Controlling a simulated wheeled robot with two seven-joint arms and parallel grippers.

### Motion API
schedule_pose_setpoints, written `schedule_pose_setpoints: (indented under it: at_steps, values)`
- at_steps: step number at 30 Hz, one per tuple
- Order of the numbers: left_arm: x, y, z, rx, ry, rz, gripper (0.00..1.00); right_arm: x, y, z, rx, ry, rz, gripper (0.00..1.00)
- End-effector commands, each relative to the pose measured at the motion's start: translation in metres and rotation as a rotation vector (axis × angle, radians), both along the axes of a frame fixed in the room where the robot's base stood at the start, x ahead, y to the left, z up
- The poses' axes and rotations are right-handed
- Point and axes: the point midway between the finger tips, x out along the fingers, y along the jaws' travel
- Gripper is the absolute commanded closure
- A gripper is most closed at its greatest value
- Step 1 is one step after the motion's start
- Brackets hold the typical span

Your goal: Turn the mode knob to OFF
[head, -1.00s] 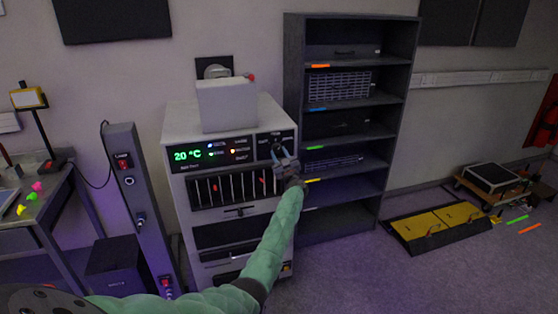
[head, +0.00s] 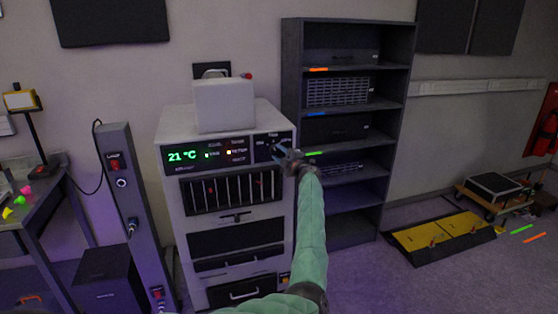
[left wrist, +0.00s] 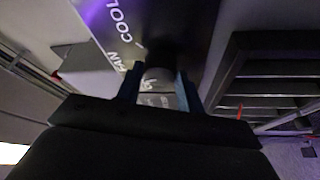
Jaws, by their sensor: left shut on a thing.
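The mode knob sits on the black panel (head: 266,139) at the upper right of the white cabinet's front. In the head view it is mostly hidden by my left gripper (head: 280,151). In the left wrist view the knob (left wrist: 158,78) is between the two fingers, which are shut on it. The panel labels COOL and FAN show beside it, tilted. I cannot read which label the knob points at. My right gripper is not in view.
The cabinet's display (head: 182,156) reads 21 °C, with small lights beside it. A dark shelf rack (head: 291,70) stands close on the right. A grey post (head: 128,190) stands on the left. Yellow floor panels (head: 440,234) lie at the right.

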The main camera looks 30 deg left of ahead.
Motion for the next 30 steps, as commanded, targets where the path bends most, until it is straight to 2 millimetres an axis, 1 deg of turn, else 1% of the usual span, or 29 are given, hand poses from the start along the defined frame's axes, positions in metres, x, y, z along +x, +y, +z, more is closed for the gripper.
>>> schedule_pose_setpoints:
  at_steps: [1,3,7,13,21,30]
  values:
    - [0.000,-0.001,-0.003,-0.032,-0.035,0.001,0.86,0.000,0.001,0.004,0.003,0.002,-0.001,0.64]
    - [0.000,-0.001,-0.001,-0.075,-0.085,0.002,0.86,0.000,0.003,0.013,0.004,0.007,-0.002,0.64]
    - [0.000,-0.001,0.000,-0.149,-0.171,0.002,0.86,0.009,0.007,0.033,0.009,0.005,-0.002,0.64]
    - [0.000,-0.001,0.002,-0.245,-0.283,0.002,0.86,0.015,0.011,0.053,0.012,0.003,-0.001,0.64]
    - [0.000,0.000,0.003,-0.327,-0.379,0.003,0.86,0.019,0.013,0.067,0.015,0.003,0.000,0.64]
    - [0.000,0.000,0.004,-0.357,-0.415,0.003,0.86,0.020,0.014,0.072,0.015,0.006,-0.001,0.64]
